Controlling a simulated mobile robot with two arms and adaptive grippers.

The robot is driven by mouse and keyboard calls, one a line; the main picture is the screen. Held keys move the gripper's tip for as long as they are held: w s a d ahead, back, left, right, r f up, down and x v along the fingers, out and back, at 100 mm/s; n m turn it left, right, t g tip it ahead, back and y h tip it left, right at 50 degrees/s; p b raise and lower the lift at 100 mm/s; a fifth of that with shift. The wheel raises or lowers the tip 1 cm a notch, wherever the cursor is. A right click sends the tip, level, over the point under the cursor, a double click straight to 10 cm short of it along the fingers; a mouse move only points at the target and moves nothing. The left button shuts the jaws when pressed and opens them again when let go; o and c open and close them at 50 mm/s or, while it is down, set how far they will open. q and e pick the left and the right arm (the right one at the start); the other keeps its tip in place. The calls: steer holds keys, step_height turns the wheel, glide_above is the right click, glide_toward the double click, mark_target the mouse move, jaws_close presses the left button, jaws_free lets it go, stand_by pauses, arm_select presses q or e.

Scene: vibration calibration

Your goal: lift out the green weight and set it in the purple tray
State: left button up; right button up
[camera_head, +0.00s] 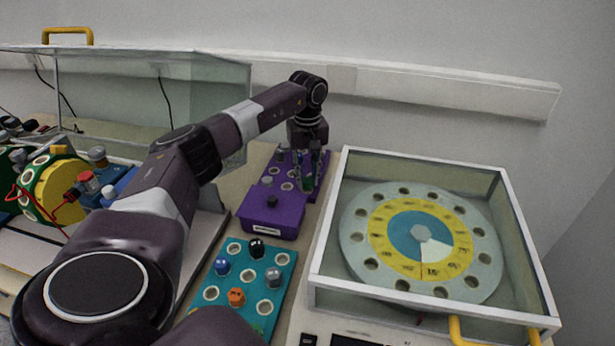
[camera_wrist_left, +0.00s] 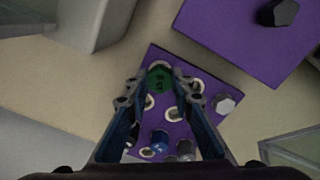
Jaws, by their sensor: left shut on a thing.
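My left gripper (camera_head: 311,178) reaches down over the purple tray (camera_head: 283,165) at the back middle. In the left wrist view, its two fingers (camera_wrist_left: 158,88) are shut on the green weight (camera_wrist_left: 160,76). The green weight also shows, small and dark, between the fingers in the head view (camera_head: 307,184). It is over a white-ringed hole near one corner of the purple tray (camera_wrist_left: 205,80); I cannot tell whether it is seated or just above. A blue weight (camera_wrist_left: 160,139) and grey weights (camera_wrist_left: 224,103) stand in the same tray. My right gripper is not in view.
A purple box with a black knob (camera_head: 263,220) adjoins the tray. A teal tray (camera_head: 250,290) with several weights lies nearer. A glass-walled case with a round dial (camera_head: 420,240) stands right. A yellow wheel device (camera_head: 62,190) and glass cover (camera_head: 205,85) are left.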

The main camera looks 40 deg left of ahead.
arm_select(q)
steer(key=shift+f+b, duration=0.4)
steer(key=shift+f, duration=0.4)
steer(key=o, duration=0.9)
steer(key=shift+c, duration=0.2)
step_height(320, 180, up, 12)
stand_by(0.7)
